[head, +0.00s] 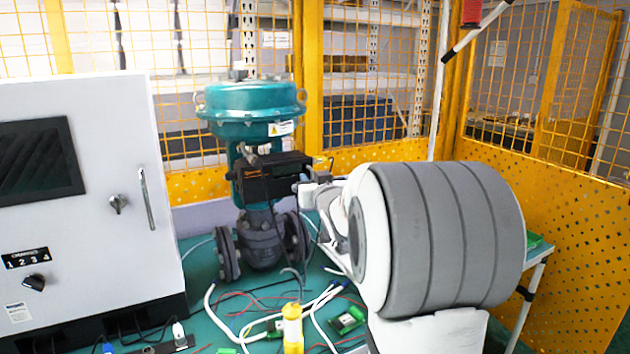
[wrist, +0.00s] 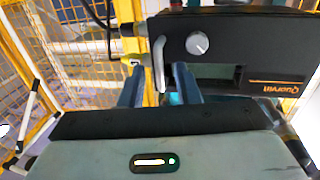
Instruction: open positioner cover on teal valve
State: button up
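The teal valve (head: 254,105) stands on the bench, with its round actuator on top and a dark grey flanged body below. The black positioner (head: 262,181) is mounted on its front. In the wrist view the positioner's dark front (wrist: 255,45) carries a round grey knob (wrist: 198,43), a window and a light grey bar handle (wrist: 159,50) at its left end. I see no gap showing the cover swung out. My gripper (wrist: 160,68) is open, with one finger on each side of the handle's lower part. Contact cannot be told. In the head view my gripper (head: 306,189) is at the positioner's right end, partly hidden.
A white control cabinet (head: 90,230) stands at the left. Yellow mesh fencing (head: 560,90) closes off the back and right.

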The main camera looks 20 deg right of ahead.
grip_shut()
jog(key=shift+s+f, duration=0.1)
jog(key=shift+s, duration=0.05)
dwell(0.4)
